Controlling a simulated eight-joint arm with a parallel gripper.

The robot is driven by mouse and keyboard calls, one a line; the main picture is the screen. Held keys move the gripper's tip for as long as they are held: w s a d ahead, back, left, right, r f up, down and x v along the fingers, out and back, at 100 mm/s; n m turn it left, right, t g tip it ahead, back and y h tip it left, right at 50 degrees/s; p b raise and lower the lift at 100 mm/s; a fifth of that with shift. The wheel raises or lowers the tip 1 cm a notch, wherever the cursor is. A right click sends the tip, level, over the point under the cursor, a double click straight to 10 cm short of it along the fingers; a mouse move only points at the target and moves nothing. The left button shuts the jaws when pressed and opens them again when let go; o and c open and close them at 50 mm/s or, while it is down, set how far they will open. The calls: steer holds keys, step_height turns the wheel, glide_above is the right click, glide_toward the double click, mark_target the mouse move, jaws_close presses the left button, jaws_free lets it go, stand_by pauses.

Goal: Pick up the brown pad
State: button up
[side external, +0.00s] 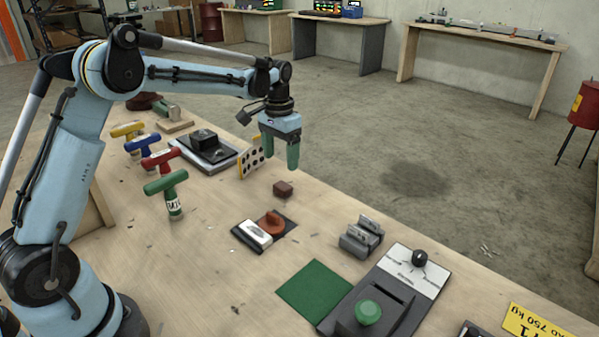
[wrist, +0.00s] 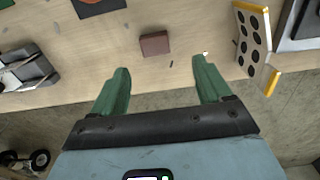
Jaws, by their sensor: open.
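The brown pad (side external: 283,188) is a small reddish-brown block lying flat on the wooden table. My gripper (side external: 280,155) has green fingers and hangs above the table, just behind the pad in the side view. In the wrist view the brown pad (wrist: 155,43) lies beyond the fingertips, roughly centred between them. My gripper (wrist: 157,65) is open, with nothing between its fingers. The pad is fully visible and the fingers are apart from it.
Table around the pad is bare. T-handled tools (side external: 168,190) stand left.

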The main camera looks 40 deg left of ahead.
mark_target(283, 185)
steer(key=f, duration=0.8)
steer(key=shift+s+d+f, duration=0.1)
steer(key=shift+s+d, duration=0.05)
steer(key=shift+d, duration=0.25)
steer(key=shift+c, duration=0.2)
steer(key=c, duration=1.2)
steer(key=shift+r, duration=0.7)
step_height(283, 185, up, 3)
steer(key=shift+f, duration=0.1)
steer(key=s+d+r, duration=0.1)
steer(key=d+r, duration=0.1)
steer(key=d, duration=0.1)
steer(key=s+d+r, duration=0.1)
steer(key=d+r, duration=0.1)
steer(key=d, duration=0.2)
steer(key=s+d+r, duration=0.2)
steer(key=d+r, duration=0.1)
steer(key=d, duration=0.1)
steer(key=shift+s, duration=0.1)
